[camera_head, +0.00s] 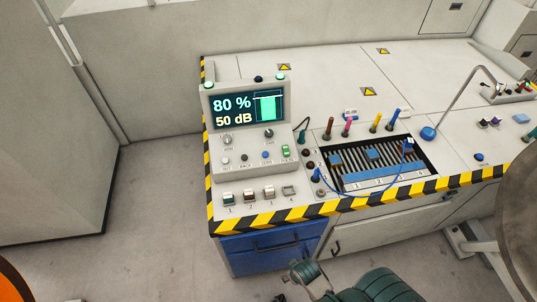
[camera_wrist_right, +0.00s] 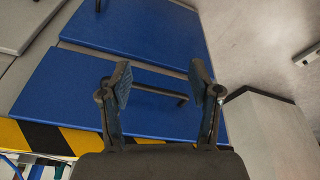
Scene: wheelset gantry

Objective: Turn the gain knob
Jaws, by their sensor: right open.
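The control box (camera_head: 250,166) stands on the left of the bench, its screen (camera_head: 246,108) reading 80 % and 50 dB with a green bar. My right gripper (camera_wrist_right: 162,70) is open and empty in the wrist view, over the blue drawer fronts (camera_wrist_right: 85,92), away from the knobs. My left gripper is not in view.
Below the box are several numbered switches (camera_head: 248,195). Right of it stand coloured plugs (camera_head: 347,127), a slotted panel (camera_head: 375,160) with a blue cable, and a thin bent lamp-like arm (camera_head: 460,98). Yellow-black striping (camera_head: 300,212) edges the bench. A drawer handle (camera_wrist_right: 160,91) protrudes.

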